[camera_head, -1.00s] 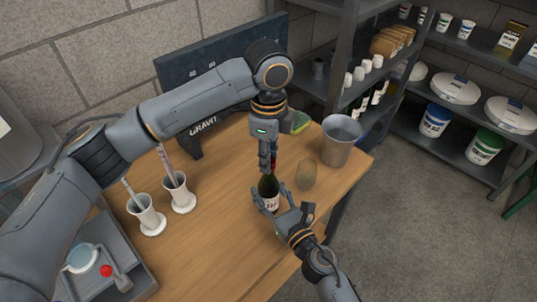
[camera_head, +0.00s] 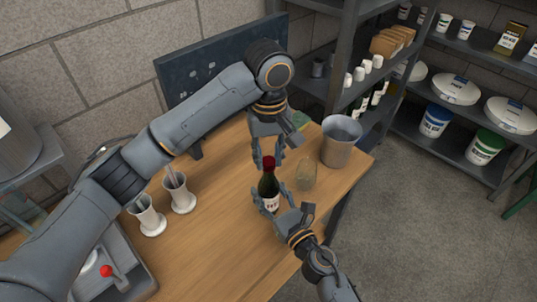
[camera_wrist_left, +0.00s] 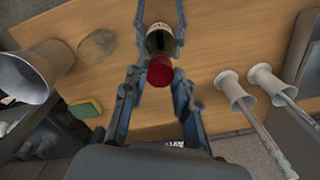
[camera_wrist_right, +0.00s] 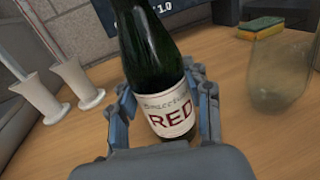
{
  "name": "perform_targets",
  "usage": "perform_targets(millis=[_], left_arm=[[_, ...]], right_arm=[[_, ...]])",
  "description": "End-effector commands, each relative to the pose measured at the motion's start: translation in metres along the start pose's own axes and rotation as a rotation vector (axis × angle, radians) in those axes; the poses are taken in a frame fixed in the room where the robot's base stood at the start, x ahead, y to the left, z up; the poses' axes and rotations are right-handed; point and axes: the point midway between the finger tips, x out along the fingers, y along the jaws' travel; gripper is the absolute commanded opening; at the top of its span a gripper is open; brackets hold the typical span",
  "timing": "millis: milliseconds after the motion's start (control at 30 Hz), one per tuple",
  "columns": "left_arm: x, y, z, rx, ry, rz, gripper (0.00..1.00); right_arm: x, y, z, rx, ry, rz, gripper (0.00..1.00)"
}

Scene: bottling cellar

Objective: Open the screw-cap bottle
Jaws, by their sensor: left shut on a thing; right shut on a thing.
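The dark green bottle (camera_head: 268,186) stands upright on the wooden table, with a white label reading RED (camera_wrist_right: 168,114) in the right wrist view. Its red cap (camera_head: 268,163) is at the top of the neck; whether it is loosened I cannot tell. My left gripper (camera_head: 267,161) comes from above and is shut on the cap, which also shows between its fingers in the left wrist view (camera_wrist_left: 160,73). My right gripper (camera_head: 270,194) is shut around the bottle's labelled body, low down. The bottle's neck top is out of the right wrist view.
A clear glass vessel (camera_head: 308,174) stands close to the right of the bottle, and a grey metal bucket (camera_head: 340,144) behind it. Two white holders (camera_head: 148,217) with tubes stand at left. A sponge (camera_wrist_right: 260,27) lies behind. The table's front is clear.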

Motion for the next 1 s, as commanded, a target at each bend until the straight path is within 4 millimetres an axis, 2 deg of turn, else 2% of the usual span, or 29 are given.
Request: perform_targets(millis=[100, 200, 333, 1000], left_arm=[[-0.0003, -0.0003, -0.0009, -0.239, 0.002, 0.000, 0.00], [-0.0004, -0.0003, -0.0009, -0.407, 0.002, 0.001, 0.00], [-0.0006, -0.0003, -0.0010, -0.546, 0.002, 0.001, 0.00], [-0.0012, -0.0003, -0.0012, -0.557, 0.002, 0.001, 0.00]], right_arm=[[-0.0003, 0.0000, -0.0006, -0.001, 0.001, 0.000, 0.00], [-0.0003, 0.0001, -0.0006, -0.001, 0.001, 0.000, 0.00], [-0.0003, 0.0001, -0.0005, -0.001, 0.001, 0.000, 0.00], [-0.0003, 0.0001, -0.0006, 0.000, 0.001, 0.000, 0.00]])
